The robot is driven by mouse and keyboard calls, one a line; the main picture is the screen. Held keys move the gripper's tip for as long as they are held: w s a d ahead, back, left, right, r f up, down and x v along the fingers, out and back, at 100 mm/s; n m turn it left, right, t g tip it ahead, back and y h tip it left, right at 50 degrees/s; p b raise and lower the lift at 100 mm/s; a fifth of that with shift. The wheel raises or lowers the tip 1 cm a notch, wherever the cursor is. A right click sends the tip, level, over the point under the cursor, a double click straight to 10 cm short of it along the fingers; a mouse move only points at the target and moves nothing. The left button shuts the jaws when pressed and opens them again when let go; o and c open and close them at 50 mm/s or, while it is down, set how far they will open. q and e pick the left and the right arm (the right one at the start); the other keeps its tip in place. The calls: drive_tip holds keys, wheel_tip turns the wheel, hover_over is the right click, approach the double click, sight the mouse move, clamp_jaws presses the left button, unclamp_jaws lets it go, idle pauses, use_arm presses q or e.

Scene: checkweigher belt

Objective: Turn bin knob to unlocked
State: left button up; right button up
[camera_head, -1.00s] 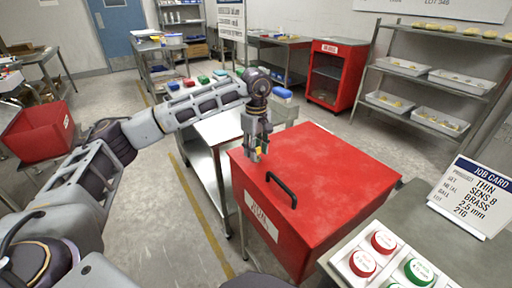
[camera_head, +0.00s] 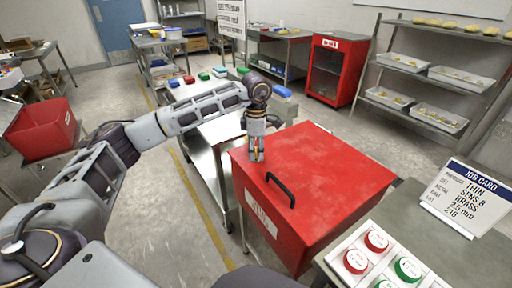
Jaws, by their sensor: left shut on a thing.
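The red bin (camera_head: 322,188) stands in the middle of the view, with a closed red lid, a black handle (camera_head: 279,188) on top and a white label on its front. My left gripper (camera_head: 257,157) points down at the lid's back left corner, behind the handle. Its fingers are close together on something small, most likely the bin knob, which the fingers hide. I cannot make out which way the knob is turned. My right gripper is not in view.
A panel of red and green buttons (camera_head: 377,240) and a job card (camera_head: 466,197) are at the lower right. A steel cart (camera_head: 206,150) stands left of the bin. An open red bin (camera_head: 40,130) is at the far left. Shelves (camera_head: 427,72) stand behind.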

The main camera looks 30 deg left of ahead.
sight(256, 149)
use_arm(q)
drive_tip(key=n+p, duration=0.1)
drive_tip(key=n, duration=0.2)
drive_tip(key=shift+n, duration=0.4)
drive_tip(key=shift+n+p, duration=0.55)
drive_tip(key=shift+n, duration=0.85)
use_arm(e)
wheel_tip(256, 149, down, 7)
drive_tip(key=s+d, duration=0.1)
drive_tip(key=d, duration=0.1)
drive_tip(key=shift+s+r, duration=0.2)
use_arm(q)
drive_tip(key=o, duration=1)
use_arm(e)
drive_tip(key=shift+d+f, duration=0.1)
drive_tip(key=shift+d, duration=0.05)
use_arm(q)
drive_tip(key=shift+r, duration=0.1)
drive_tip(key=shift+r, duration=5.9)
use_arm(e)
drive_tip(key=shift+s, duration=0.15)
